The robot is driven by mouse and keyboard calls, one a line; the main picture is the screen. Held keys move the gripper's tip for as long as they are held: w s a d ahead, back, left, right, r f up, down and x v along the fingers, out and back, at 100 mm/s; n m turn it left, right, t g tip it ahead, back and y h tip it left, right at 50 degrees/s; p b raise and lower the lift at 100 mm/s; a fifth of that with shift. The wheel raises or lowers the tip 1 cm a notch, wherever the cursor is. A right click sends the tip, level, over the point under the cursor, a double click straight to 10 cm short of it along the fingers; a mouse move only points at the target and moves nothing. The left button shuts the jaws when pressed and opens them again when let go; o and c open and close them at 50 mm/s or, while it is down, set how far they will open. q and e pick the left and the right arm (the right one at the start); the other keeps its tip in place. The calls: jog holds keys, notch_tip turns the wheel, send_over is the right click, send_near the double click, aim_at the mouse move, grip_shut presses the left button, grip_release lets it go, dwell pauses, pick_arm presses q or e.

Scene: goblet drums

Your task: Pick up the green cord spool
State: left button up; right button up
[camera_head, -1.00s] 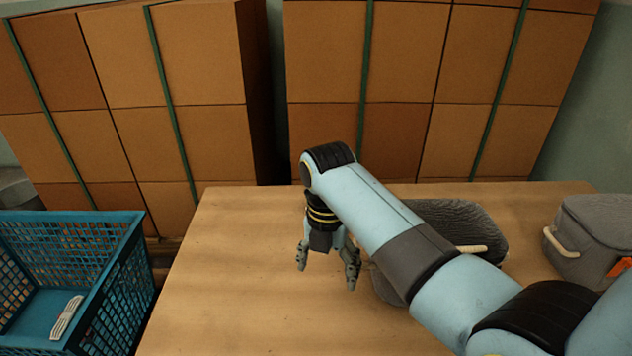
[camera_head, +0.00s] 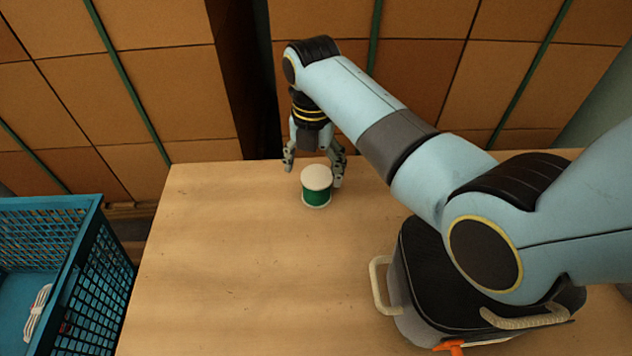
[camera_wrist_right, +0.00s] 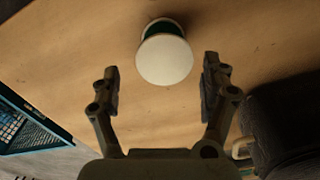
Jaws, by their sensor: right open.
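The green cord spool (camera_head: 316,187) stands upright on the wooden table, with a white top and a green band of cord. It also shows in the right wrist view (camera_wrist_right: 164,58), top face toward the camera. My right gripper (camera_head: 313,178) is open and empty, pointing down just behind the spool in the head view. In the right wrist view its two fingers (camera_wrist_right: 160,82) are spread wide, and the spool lies beyond and between the line of their tips, apart from both. My left gripper is not in view.
A dark grey bag (camera_head: 400,300) with pale handles stands on the table at the right, beneath my right arm. A blue crate (camera_head: 105,265) holding a white bundle (camera_head: 38,312) stands left of the table. Stacked boxes (camera_head: 160,90) stand behind. The table's left part is clear.

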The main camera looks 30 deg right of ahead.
aim_at(316, 177)
jog(key=shift+w+f, duration=0.1)
jog(key=shift+f, duration=0.8)
jog(key=f, duration=0.1)
jog(key=f+b, duration=0.1)
jog(key=f, duration=0.1)
jog(key=f+b, duration=0.1)
jog(key=f, duration=0.1)
jog(key=shift+d, duration=0.35)
jog(key=shift+c, duration=0.3)
jog(key=c, duration=1.2)
jog(key=shift+r, duration=0.15)
jog(key=shift+c, duration=0.2)
